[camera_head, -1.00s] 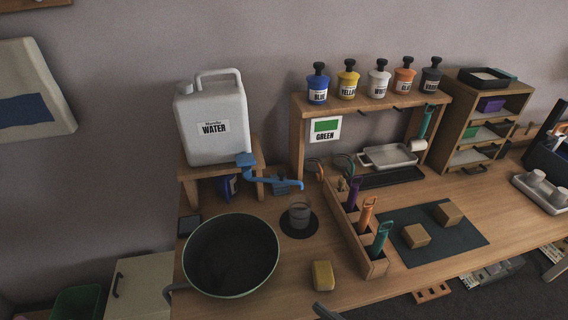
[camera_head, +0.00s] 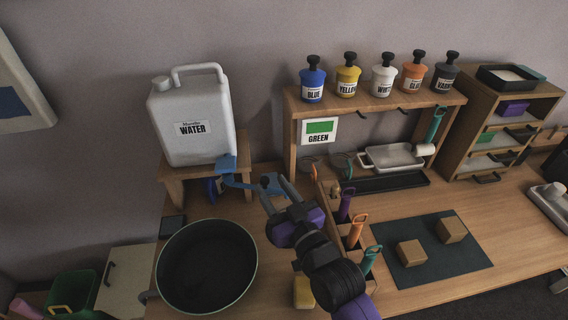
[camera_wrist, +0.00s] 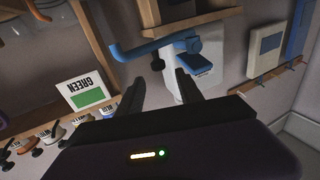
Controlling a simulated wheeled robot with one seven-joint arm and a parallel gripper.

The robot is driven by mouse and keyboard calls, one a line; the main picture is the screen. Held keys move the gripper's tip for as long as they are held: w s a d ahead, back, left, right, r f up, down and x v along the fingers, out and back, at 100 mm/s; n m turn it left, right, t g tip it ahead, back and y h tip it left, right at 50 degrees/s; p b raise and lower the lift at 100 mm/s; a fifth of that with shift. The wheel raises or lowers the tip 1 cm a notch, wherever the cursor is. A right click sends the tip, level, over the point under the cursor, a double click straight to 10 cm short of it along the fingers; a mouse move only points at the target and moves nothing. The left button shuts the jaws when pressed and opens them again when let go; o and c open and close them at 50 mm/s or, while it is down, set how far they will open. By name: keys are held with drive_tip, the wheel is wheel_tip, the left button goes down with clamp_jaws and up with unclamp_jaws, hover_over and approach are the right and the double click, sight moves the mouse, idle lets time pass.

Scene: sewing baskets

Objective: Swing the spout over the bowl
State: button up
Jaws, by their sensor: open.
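The blue spout (camera_head: 238,183) comes off the white water jug (camera_head: 190,125) and points right, away from the bowl. In the wrist view, which is turned over, the spout (camera_wrist: 140,48) shows as a bent blue tube beside a blue block at the jug. The large dark bowl (camera_head: 205,270) stands at the front left of the table, below the jug, and looks empty. My gripper (camera_head: 275,186) is open, its fingertips close to the spout's free end in the head view. In the wrist view my gripper (camera_wrist: 158,88) has nothing between its fingers. Contact with the spout cannot be told.
The jug stands on a wooden stand (camera_head: 175,187). A wooden rack (camera_head: 292,135) with several dye bottles is to the right, with a tool holder in front. A yellow block (camera_head: 303,292) is partly hidden by my arm. A dark mat (camera_head: 440,262) holds two boxes.

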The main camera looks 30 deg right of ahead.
drive_tip(key=shift+f, duration=0.35)
drive_tip(key=shift+w, duration=0.3)
drive_tip(key=w+p, duration=0.1)
drive_tip(key=w, duration=0.6)
drive_tip(key=shift+a, duration=0.1)
clamp_jaws()
idle(0.8)
